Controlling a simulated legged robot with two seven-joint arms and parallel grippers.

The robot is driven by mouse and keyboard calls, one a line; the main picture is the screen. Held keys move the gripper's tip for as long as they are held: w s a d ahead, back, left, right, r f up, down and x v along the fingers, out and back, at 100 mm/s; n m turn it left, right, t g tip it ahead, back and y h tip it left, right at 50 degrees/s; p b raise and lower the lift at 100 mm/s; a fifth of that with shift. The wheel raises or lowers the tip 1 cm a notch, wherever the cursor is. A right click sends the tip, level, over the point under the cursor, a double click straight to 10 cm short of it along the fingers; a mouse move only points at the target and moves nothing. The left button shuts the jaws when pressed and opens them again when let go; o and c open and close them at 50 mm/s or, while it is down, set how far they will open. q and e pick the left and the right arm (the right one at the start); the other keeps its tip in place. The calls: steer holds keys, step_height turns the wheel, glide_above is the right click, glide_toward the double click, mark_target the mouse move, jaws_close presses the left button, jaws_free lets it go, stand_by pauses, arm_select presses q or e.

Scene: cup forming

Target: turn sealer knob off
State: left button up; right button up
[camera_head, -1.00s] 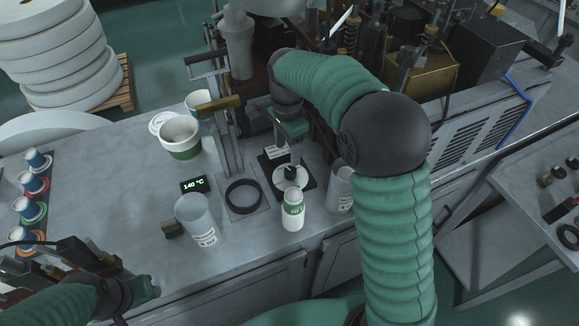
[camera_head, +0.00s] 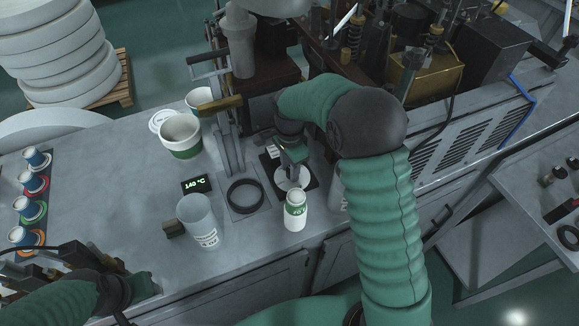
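The sealer knob sits on a round white dial (camera_head: 283,183) on a black plate, at the front of the machine. My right gripper (camera_head: 297,178) points down right over the dial and covers the knob. Its fingers are small and dark here, so I cannot tell whether they grip the knob or only touch it. A small label shows on the plate behind the gripper. My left gripper (camera_head: 148,285) is at the lower left, above the table's front, away from the knob; its fingers are not clear.
A white bottle with a green label (camera_head: 296,210) stands just in front of the dial. A black ring (camera_head: 244,196) and a display reading 140 °C (camera_head: 196,185) are to its left. A translucent cup (camera_head: 201,222) stands nearby. Paper cups (camera_head: 180,136) stand behind.

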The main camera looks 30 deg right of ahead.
steer(key=shift+d, duration=0.5)
jaws_close()
arm_select(q)
steer(key=shift+s+d+r, duration=0.1)
steer(key=shift+d, duration=0.2)
steer(key=shift+a, duration=0.15)
arm_select(e)
steer(key=shift+w+a+r, duration=0.1)
arm_select(q)
steer(key=shift+r, duration=0.15)
